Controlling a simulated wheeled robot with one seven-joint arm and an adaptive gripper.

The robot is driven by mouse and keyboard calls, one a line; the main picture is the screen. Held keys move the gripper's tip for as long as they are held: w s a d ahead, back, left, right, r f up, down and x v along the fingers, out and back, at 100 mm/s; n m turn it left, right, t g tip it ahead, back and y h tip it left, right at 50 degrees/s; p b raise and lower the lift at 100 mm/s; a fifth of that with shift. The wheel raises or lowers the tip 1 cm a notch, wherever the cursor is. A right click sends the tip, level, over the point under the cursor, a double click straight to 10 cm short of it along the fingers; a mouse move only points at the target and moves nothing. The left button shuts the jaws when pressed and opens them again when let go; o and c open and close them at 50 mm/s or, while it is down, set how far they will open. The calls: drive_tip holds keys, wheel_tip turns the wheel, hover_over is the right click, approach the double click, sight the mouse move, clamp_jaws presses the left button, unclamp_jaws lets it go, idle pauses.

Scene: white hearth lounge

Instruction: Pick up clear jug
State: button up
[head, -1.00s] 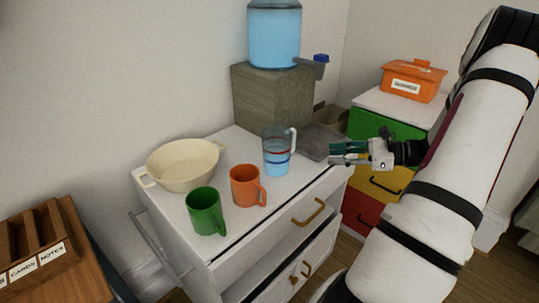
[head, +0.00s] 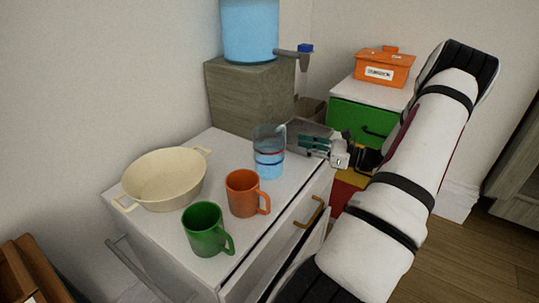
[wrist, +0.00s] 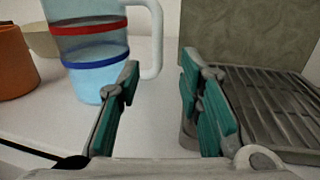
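The clear jug (head: 268,158) is light blue and see-through, and stands upright on the white cabinet top. In the wrist view the jug (wrist: 88,45) shows a red band, a blue band and a white handle (wrist: 154,40) on its right side. My gripper (head: 303,143) is just right of the jug in the head view. In the wrist view my gripper (wrist: 160,90) is open, with its teal-padded fingers apart and nothing between them. The left finger is close to the jug's lower right side, below the handle; I cannot tell whether they touch.
An orange mug (head: 242,195), a green mug (head: 204,230) and a cream pot (head: 160,180) stand left of the jug. A grey drip tray (wrist: 275,105) lies right of my gripper, before a block (head: 245,95) bearing a water dispenser (head: 249,30).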

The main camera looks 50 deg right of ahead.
drive_tip(key=shift+b+x, duration=0.45)
drive_tip(key=shift+x, duration=2.9)
drive_tip(key=shift+a, duration=0.1)
drive_tip(key=shift+c, duration=0.5)
drive_tip(key=shift+r, duration=0.1)
clamp_jaws()
